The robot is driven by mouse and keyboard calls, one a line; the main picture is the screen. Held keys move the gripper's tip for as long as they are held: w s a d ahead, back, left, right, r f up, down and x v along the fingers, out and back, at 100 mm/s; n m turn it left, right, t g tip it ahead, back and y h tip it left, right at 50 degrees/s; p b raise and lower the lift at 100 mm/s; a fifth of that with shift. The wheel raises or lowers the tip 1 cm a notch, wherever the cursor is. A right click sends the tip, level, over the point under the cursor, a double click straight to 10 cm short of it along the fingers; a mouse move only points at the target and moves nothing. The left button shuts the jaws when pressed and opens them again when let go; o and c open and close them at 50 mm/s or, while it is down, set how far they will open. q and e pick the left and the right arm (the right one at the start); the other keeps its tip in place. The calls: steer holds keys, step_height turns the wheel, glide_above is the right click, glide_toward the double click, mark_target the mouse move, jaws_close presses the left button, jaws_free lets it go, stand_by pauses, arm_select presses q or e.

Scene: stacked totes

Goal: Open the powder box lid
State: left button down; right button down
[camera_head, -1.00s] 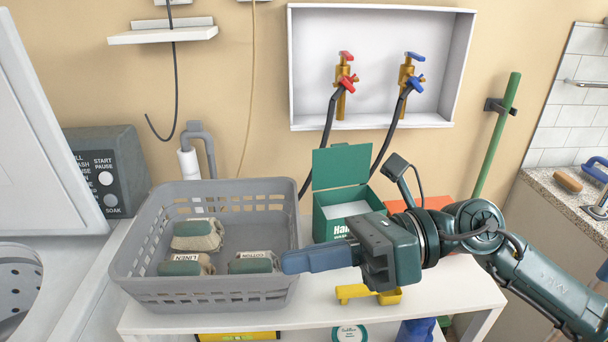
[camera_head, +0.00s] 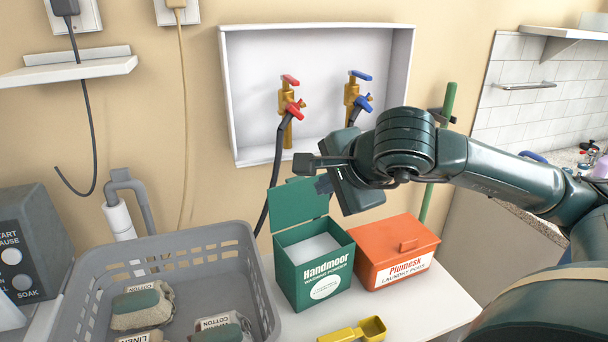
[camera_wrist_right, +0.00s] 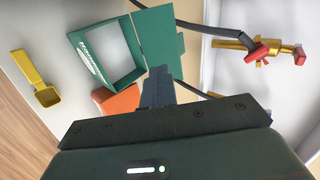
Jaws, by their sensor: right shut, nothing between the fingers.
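The green powder box (camera_head: 312,265), labelled Handmoor washing powder, stands on the white shelf top. Its lid (camera_head: 297,203) stands up at the back, and white powder (camera_head: 312,248) shows inside. In the right wrist view the box (camera_wrist_right: 88,42) and its raised lid (camera_wrist_right: 160,40) also show. My right gripper (camera_head: 322,185) is shut and empty, with its fingers by the right edge of the lid. In the right wrist view its fingertips (camera_wrist_right: 160,72) are close to the lid; I cannot tell whether they touch. My left gripper is not in view.
An orange Plumesk pod box (camera_head: 395,252) stands right of the powder box. A yellow scoop (camera_head: 355,331) lies in front. A grey basket (camera_head: 250,262) with several labelled bundles is at left. Red and blue taps (camera_head: 290,105) with hoses are behind.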

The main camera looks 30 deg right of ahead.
mark_target(299, 185)
steer(key=w, duration=0.1)
steer(key=w+f+p, duration=0.1)
steer(key=w, duration=0.1)
steer(key=w+f+p, duration=0.1)
steer(key=w, duration=0.1)
steer(key=shift+w+d+f, duration=0.1)
steer(key=shift+w, duration=0.1)
steer(key=shift+w+f, duration=0.15)
steer(key=shift+w, duration=0.45)
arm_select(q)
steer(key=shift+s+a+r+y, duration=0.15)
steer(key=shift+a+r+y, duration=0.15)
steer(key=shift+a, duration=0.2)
arm_select(e)
steer(key=shift+w, duration=0.1)
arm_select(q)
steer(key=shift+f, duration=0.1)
